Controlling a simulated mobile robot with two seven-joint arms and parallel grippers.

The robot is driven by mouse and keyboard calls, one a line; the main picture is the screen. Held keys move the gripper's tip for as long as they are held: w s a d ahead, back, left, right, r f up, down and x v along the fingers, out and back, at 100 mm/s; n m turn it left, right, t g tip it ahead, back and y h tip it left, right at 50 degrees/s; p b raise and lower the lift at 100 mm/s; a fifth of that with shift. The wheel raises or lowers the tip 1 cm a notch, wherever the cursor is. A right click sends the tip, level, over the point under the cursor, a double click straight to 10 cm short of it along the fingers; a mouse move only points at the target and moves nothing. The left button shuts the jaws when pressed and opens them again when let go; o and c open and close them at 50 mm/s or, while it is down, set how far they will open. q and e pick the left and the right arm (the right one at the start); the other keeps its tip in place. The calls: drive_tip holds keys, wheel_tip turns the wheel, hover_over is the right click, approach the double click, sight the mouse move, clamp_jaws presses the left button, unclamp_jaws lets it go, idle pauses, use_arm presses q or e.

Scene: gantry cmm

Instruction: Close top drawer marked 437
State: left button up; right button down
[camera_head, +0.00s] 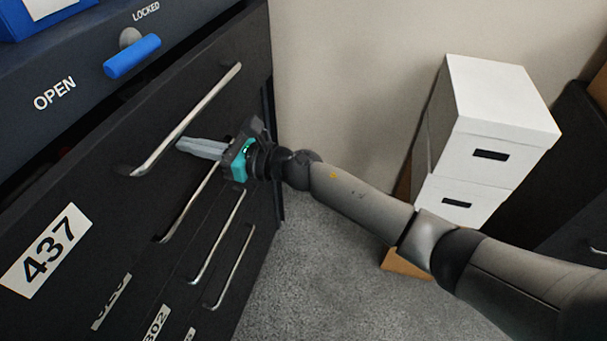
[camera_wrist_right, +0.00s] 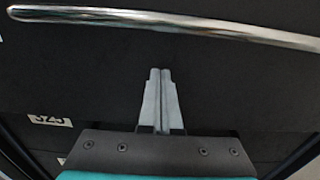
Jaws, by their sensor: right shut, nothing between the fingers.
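The top drawer marked 437 (camera_head: 110,215) is on the dark cabinet at the left, with a silver bar handle (camera_head: 190,118) and a white 437 label (camera_head: 45,250). A dark gap shows between its top edge and the panel above. My right gripper (camera_head: 180,145) is shut and empty, its fingers pointing at the drawer front just below the handle. In the right wrist view, the shut fingertips (camera_wrist_right: 159,72) are below the handle (camera_wrist_right: 170,20), against a dark front. I cannot tell whether they touch it. My left gripper is not in view.
A blue lever (camera_head: 132,57) sits between OPEN and LOCKED on the panel above. Lower drawers with bar handles (camera_head: 218,235) are below. White boxes (camera_head: 490,125) are stacked at the right. Grey carpet (camera_head: 320,270) is clear between them and the cabinet.

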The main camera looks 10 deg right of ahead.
drive_tip(key=b+x, duration=0.2)
drive_tip(key=x, duration=0.3)
drive_tip(key=shift+w+a+r, duration=0.1)
drive_tip(key=shift+w+a, duration=0.05)
drive_tip(key=shift+a, duration=0.15)
drive_tip(key=shift+r, duration=0.2)
